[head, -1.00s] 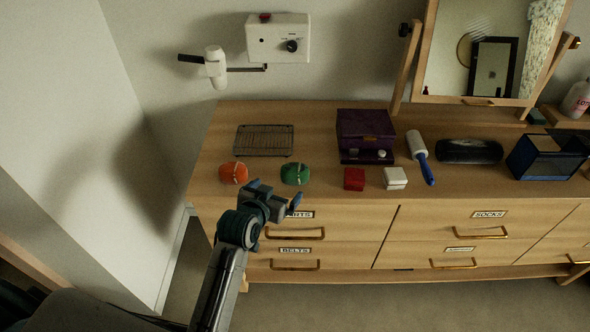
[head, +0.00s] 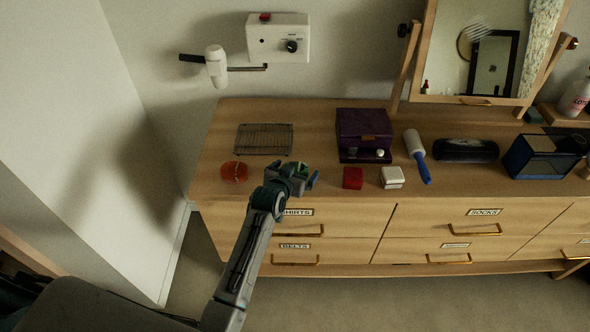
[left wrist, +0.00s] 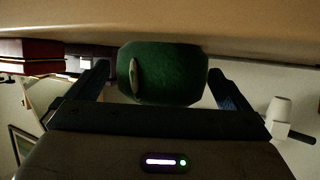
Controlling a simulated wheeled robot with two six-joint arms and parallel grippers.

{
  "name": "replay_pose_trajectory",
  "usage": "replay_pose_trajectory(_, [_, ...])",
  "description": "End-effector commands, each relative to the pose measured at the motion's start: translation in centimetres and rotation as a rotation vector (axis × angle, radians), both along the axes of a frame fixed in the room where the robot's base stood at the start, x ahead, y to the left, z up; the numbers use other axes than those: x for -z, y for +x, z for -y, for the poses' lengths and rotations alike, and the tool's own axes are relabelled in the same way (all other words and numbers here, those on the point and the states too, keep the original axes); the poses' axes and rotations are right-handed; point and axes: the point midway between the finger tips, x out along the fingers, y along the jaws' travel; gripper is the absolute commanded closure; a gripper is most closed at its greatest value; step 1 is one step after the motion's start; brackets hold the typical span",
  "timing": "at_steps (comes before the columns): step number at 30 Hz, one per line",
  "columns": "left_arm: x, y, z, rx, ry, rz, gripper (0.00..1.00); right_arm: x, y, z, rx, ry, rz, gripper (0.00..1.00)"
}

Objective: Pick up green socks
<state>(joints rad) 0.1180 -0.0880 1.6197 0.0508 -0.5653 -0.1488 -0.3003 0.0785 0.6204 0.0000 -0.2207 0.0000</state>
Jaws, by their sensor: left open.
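The green socks (left wrist: 165,75) are a rolled bundle with a pale band, lying on the dresser top. In the left wrist view they sit between the two open fingers of my left gripper (left wrist: 160,85), with a gap showing beside the right finger. In the head view my left gripper (head: 300,178) is over the dresser's front edge and hides most of the green socks; only a bit of green shows. My right gripper is in neither view.
Orange socks (head: 234,171) lie to the left on the dresser (head: 215,150). A wire rack (head: 264,139) is behind. A red box (head: 352,178), a white box (head: 392,177) and a purple case (head: 364,130) stand to the right, with a lint roller (head: 416,155).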

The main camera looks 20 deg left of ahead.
Motion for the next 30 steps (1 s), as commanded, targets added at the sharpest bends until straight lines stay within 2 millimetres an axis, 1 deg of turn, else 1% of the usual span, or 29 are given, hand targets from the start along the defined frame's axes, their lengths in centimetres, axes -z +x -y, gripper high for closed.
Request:
replay_pose_trajectory(3, [0.16,0.35,0.02,0.000,0.000,0.000,0.00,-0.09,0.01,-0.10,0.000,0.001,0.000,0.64])
replay_pose_trajectory(8, [0.18,0.34,0.01,0.000,0.000,0.001,0.00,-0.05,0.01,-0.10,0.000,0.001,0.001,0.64])
replay_pose_trajectory(9, [0.18,0.33,0.00,0.000,0.000,0.001,0.04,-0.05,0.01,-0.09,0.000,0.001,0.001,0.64])
replay_pose_trajectory(11, [0.18,0.33,0.00,0.000,0.000,0.001,0.16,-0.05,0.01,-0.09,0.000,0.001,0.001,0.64])
replay_pose_trajectory(15, [0.18,0.32,0.01,0.000,0.000,0.000,0.43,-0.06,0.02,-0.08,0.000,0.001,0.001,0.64])
replay_pose_trajectory(16, [0.18,0.32,0.01,0.000,0.000,0.000,0.48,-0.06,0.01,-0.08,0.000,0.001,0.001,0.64])
replay_pose_trajectory(26, [0.04,0.32,0.01,0.000,0.000,0.000,0.48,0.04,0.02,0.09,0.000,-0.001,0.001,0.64])
replay_pose_trajectory(30, [-0.77,0.37,0.02,0.000,0.000,0.004,0.48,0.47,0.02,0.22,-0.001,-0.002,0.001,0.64])
